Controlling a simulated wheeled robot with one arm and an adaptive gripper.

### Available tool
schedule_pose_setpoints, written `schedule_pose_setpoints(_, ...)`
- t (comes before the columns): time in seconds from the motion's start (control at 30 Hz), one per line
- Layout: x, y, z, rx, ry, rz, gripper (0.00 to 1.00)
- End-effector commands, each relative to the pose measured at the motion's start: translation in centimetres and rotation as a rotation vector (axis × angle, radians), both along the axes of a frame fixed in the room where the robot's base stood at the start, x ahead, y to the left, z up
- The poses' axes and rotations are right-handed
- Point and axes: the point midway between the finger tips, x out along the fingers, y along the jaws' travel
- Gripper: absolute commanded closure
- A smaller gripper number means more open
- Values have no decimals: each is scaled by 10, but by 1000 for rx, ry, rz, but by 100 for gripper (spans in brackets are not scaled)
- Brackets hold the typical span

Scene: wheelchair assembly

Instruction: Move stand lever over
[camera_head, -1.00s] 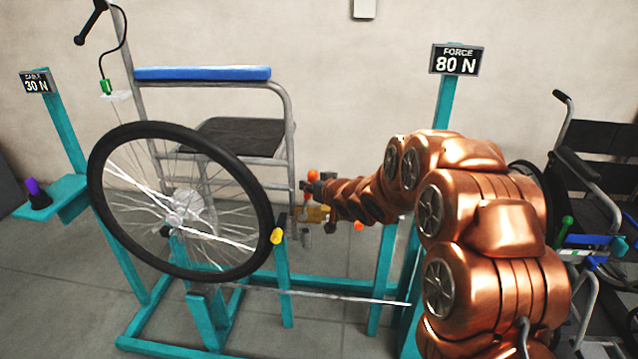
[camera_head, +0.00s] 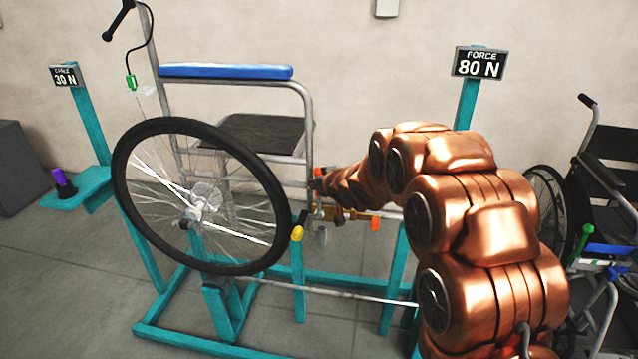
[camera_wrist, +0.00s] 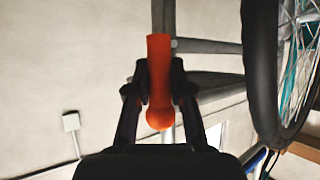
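An orange lever handle (camera_wrist: 159,80) with a rounded end stands between the two dark fingers of my gripper (camera_wrist: 160,68) in the wrist view. The fingers press in on both of its sides, so my gripper appears shut on it. In the head view, my gripper (camera_head: 318,184) is at the wheelchair frame, right of the large wheel (camera_head: 127,200). A bit of orange shows at its tip, and my arm partly hides it. A yellow bar (camera_head: 350,215) with an orange end (camera_head: 375,223) lies just below my gripper.
The teal stand (camera_head: 150,265) carries the wheel, with a yellow knob (camera_head: 297,233) close by. A blue armrest (camera_head: 225,71) is above. Signs read 30 N (camera_head: 64,75) and 80 N (camera_head: 480,63). Another wheelchair (camera_head: 605,165) stands at right.

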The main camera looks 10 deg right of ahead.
Motion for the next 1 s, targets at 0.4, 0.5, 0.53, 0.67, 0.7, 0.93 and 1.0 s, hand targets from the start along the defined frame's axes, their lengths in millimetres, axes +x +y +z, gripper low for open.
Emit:
schedule_pose_setpoints(0.4, 0, 0, 1, 1, -3, 0, 52)
schedule_pose_setpoints(0.5, 0, -1, 1, 1, -2, 0, 52)
schedule_pose_setpoints(0.53, 0, -1, 1, 1, -2, 0, 52)
schedule_pose_setpoints(0.67, -3, -2, 3, 1, -2, 0, 52)
schedule_pose_setpoints(0.7, -5, -2, 4, 1, -2, -1, 52)
schedule_pose_setpoints(0.93, -27, -8, 17, 2, -2, -1, 52)
schedule_pose_setpoints(1.0, -34, -10, 21, 2, -2, -1, 52)
